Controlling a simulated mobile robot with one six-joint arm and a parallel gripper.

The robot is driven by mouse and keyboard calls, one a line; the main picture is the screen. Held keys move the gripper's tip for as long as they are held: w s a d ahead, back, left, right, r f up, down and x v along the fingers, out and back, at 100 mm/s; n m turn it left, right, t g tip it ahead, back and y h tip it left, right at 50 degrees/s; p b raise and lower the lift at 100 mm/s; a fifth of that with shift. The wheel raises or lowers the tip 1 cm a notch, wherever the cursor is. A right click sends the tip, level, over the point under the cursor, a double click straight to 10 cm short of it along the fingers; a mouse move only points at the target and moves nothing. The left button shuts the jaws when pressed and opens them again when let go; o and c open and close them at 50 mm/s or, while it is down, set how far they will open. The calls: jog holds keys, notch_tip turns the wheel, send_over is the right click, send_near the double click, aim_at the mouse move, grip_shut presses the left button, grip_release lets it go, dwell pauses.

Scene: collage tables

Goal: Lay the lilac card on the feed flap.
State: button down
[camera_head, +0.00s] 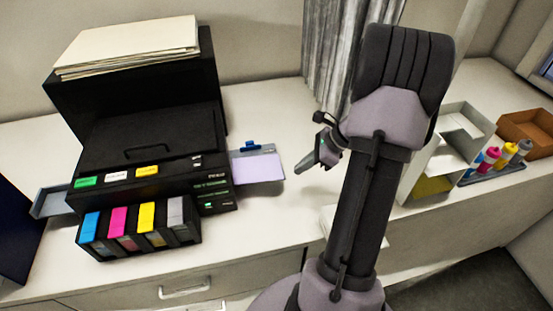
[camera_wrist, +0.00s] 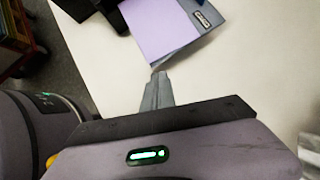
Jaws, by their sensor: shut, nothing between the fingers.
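The lilac card (camera_head: 255,169) lies on the grey feed flap (camera_head: 268,150) that sticks out from the right side of the black printer (camera_head: 150,150). In the wrist view the card (camera_wrist: 162,28) lies flat, with a strip of the grey flap (camera_wrist: 204,38) showing along one side. My gripper (camera_head: 301,167) is to the right of the flap, apart from the card. In the wrist view my gripper's fingertips (camera_wrist: 159,77) are together, just short of the flap's corner, with nothing between them.
Ink cartridges (camera_head: 135,225) stand in front of the printer, and a stack of paper (camera_head: 130,45) lies on top behind it. White shelving (camera_head: 455,150), bottles (camera_head: 492,155) and a brown box (camera_head: 525,130) stand at the right. The white tabletop (camera_head: 285,205) around my gripper is clear.

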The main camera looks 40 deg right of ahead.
aim_at(256, 172)
jog(key=w+a, duration=0.2)
jog(key=w, duration=0.1)
jog(key=w+a, duration=0.5)
jog(key=w, duration=0.2)
jog(key=shift+a+b, duration=0.3)
jog(key=shift+b, duration=0.1)
jog(key=shift+w+a+f+b, duration=0.1)
jog(key=shift+w+f+b, duration=0.1)
jog(key=shift+f, duration=0.2)
jog(key=shift+w+a+f+b, duration=0.1)
jog(key=shift+f+b, duration=0.05)
jog(key=shift+f, duration=0.2)
jog(key=shift+s+f, duration=0.15)
jog(key=shift+s, duration=0.05)
jog(key=shift+s, duration=0.1)
jog(key=shift+s+d+f, duration=0.15)
jog(key=shift+s, duration=0.1)
